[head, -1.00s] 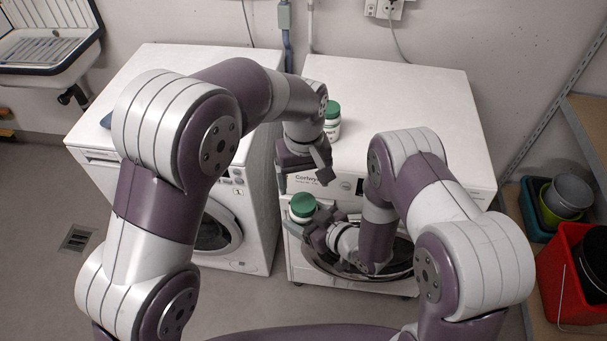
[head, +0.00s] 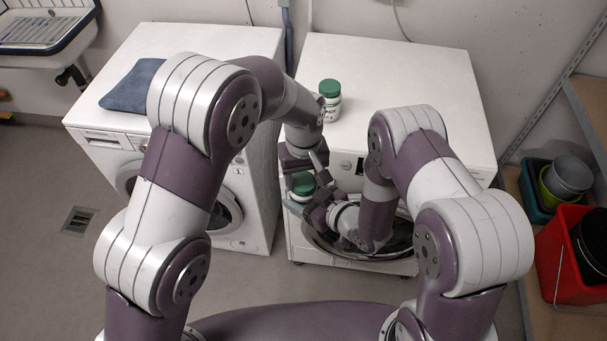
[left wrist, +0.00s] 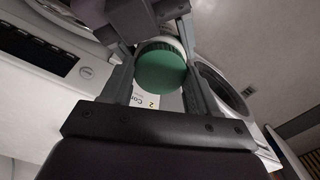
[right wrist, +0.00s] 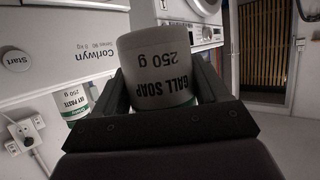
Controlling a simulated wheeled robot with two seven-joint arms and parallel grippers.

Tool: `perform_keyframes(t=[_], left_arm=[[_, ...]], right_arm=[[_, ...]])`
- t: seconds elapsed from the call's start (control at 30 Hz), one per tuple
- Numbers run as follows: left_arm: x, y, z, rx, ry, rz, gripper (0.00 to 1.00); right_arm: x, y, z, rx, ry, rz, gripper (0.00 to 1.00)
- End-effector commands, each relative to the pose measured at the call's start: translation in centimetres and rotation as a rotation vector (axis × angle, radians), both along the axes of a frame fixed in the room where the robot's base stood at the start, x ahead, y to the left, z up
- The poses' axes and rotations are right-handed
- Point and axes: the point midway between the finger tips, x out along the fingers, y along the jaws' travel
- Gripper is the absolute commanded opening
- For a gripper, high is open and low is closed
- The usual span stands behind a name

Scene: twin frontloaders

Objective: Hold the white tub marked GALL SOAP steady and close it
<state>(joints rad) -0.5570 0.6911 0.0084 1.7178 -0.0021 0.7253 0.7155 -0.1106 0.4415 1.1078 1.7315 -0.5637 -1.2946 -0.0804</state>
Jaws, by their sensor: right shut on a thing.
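The white GALL SOAP tub (right wrist: 162,68) is in my right gripper (head: 318,205), held in front of the right machine. The right wrist view shows its label upside down, with the fingers on both sides. Its green lid (left wrist: 160,70) is on top; I cannot tell whether it is tight. My left gripper (head: 306,172) is just above the tub, pointing down. In the left wrist view its fingers stand apart on either side of the lid, with a small gap visible. In the head view the left gripper partly covers the lid (head: 303,184).
A second white tub with a green lid (head: 330,100) stands on the right machine's top (head: 400,75); its label reads as a paste. A blue cloth (head: 133,86) lies on the left machine (head: 200,40). A red bucket (head: 563,262) is at the right.

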Motion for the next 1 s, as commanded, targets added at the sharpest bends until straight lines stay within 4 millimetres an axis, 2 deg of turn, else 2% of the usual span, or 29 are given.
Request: perform_keyframes(t=[0.07, 0.3, 0.53, 0.57, 0.6, 0.63, 0.87, 1.0], left_arm=[[0.0, 0.0, 0.0, 0.000, 0.000, -0.006, 0.23], [0.0, 0.0, 0.0, 0.000, 0.001, -0.295, 0.23], [0.0, 0.0, 0.0, 0.000, 0.001, -0.299, 0.23], [0.0, 0.0, 0.0, 0.000, 0.001, -0.299, 0.69], [0.0, 0.0, 0.0, 0.000, 0.001, -0.299, 0.82], [0.0, 0.0, 0.0, 0.000, 0.001, -0.299, 0.85], [0.0, 0.0, 0.0, 0.000, 0.001, -0.298, 0.85], [0.1, -0.1, 1.2, -0.001, -0.004, -0.298, 0.85]], right_arm=[[0.0, 0.0, 0.1, 0.001, -0.002, 0.000, 0.00], [0.0, 0.0, 0.1, 0.000, -0.001, 0.000, 0.00], [0.0, 0.0, 0.1, 0.000, -0.001, 0.000, 0.00], [0.0, 0.0, 0.1, 0.000, -0.001, 0.000, 0.00], [0.0, 0.0, 0.1, 0.000, -0.001, 0.000, 0.00], [0.0, 0.0, 0.1, 0.000, -0.001, 0.000, 0.00], [0.0, 0.0, 0.1, 0.000, -0.001, 0.000, 0.00], [0.0, 0.0, 0.1, 0.001, -0.002, 0.000, 0.00]])
